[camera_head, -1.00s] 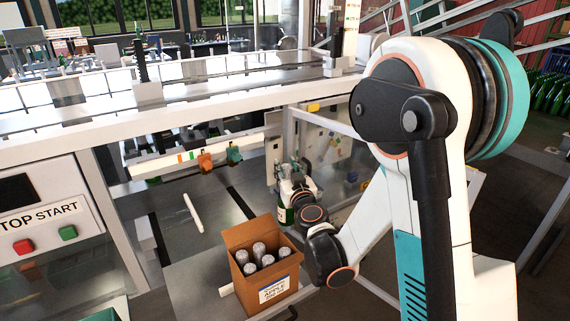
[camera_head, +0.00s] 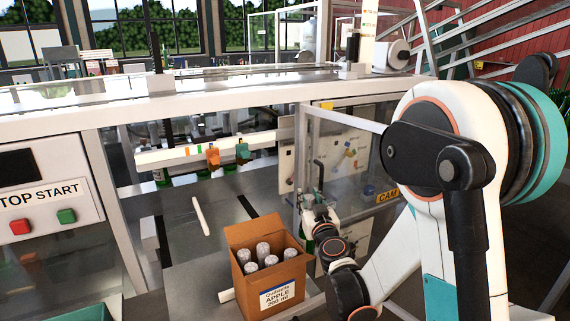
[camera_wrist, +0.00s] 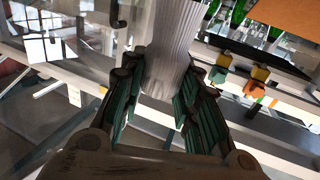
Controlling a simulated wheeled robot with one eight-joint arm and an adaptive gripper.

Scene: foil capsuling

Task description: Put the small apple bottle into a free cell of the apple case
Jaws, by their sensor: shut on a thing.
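The apple case (camera_head: 264,296) is an open cardboard box with a white label reading APPLE 200 ml, standing on the grey table in the head view. Several silver-topped bottles (camera_head: 263,250) stand inside it; the flaps and walls hide the cell floors. My gripper (camera_head: 318,212) is to the right of the case, apart from it and small in the head view. In the wrist view my gripper (camera_wrist: 168,88) is shut on the small apple bottle (camera_wrist: 171,52), whose silver-grey ribbed foil shows between the dark fingers. Its lower part is hard to make out in the head view.
A white rod (camera_head: 201,216) lies on the table behind the case. Orange and green clips (camera_head: 213,156) hang on a white rail above the table. A control panel (camera_head: 45,205) with red and green buttons is at left. A clear guard and frame stand close beside my gripper.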

